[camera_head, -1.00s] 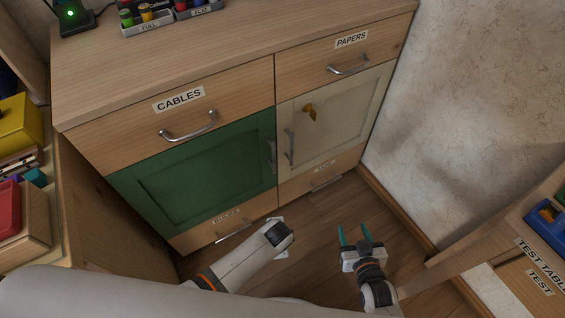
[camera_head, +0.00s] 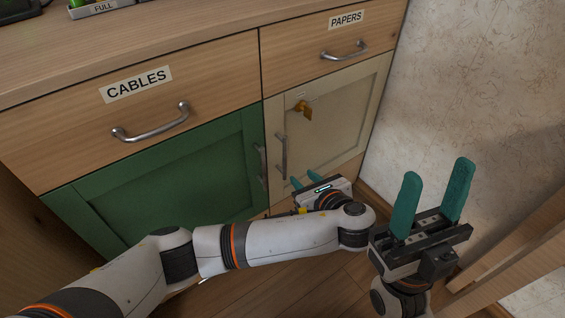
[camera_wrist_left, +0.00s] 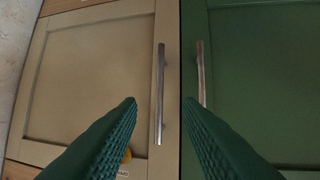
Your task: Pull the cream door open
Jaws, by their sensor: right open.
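The cream door (camera_head: 345,105) is closed at the right of the cabinet in the head view. My left gripper (camera_head: 304,180) is low in front of this door, near the handle's lower end. In the left wrist view its teal fingers are apart, and the cream door's handle (camera_wrist_left: 160,95) appears between them, apparently ahead of the tips. Contact is not visible. My right gripper (camera_head: 437,170) is open and empty, nearer the camera and right of the door.
The green door (camera_head: 180,180) adjoins the cream door; its own handle (camera_wrist_left: 201,75) is close beside the right fingertip in the left wrist view. Drawers labelled CABLES (camera_head: 135,90) and PAPERS (camera_head: 345,25) are above. A wall (camera_head: 480,80) is at the right.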

